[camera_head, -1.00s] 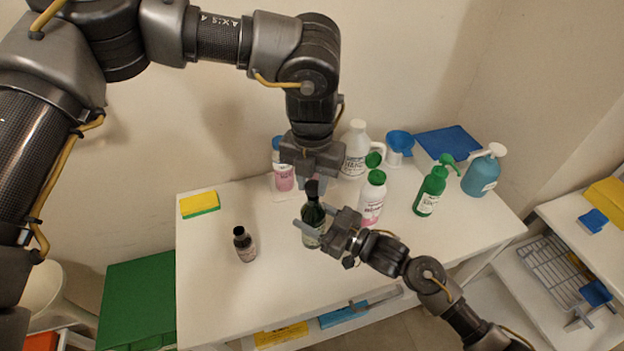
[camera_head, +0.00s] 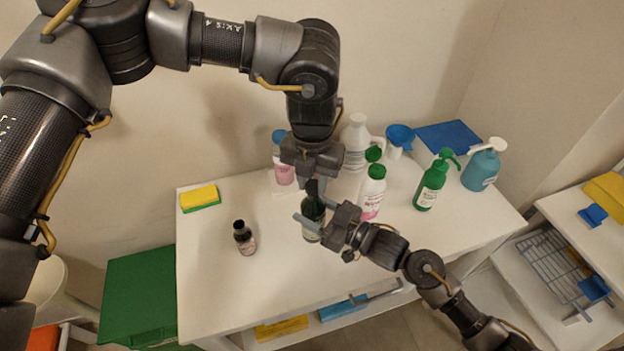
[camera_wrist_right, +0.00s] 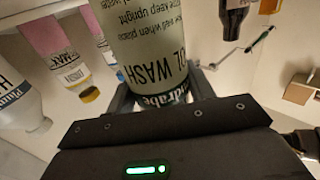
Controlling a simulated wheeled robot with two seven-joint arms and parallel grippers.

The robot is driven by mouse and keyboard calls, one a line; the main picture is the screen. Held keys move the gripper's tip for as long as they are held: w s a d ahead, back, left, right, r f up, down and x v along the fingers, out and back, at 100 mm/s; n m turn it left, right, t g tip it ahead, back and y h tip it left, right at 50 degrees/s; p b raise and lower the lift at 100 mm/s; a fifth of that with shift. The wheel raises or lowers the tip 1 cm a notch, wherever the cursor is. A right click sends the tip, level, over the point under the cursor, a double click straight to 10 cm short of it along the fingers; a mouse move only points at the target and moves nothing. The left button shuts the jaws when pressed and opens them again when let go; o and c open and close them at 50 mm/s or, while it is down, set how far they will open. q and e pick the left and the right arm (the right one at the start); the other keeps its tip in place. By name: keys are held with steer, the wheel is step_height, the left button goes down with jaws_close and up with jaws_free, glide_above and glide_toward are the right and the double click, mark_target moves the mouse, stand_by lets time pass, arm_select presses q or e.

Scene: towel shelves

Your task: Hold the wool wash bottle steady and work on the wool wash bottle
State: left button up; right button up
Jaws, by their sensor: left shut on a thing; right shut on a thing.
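A small dark bottle (camera_head: 244,238) stands to the left, with a yellow-green sponge (camera_head: 200,198) behind it. A pink bottle with green cap (camera_head: 372,193), a green pump bottle (camera_head: 430,186) and a blue pump bottle (camera_head: 482,170) stand to the right. The table's front left is clear.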

arm_select(q)
steer(key=shift+f, duration=0.6)
steer(key=m, duration=0.4)
steer(key=shift+a+m, duration=0.1)
steer(key=shift+m, duration=0.3)
steer(key=m, duration=0.4)
steer(key=shift+w+m, duration=0.15)
steer(key=shift+m, duration=0.15)
steer(key=m, duration=0.5)
steer(key=shift+w, duration=0.15)
steer(key=m, duration=0.5)
steer(key=shift+w, duration=0.1)
steer(key=m, duration=0.7)
steer(key=shift+w, duration=0.1)
steer(key=m, duration=0.6)
steer(key=shift+d, duration=0.25)
steer(key=o, duration=0.9)
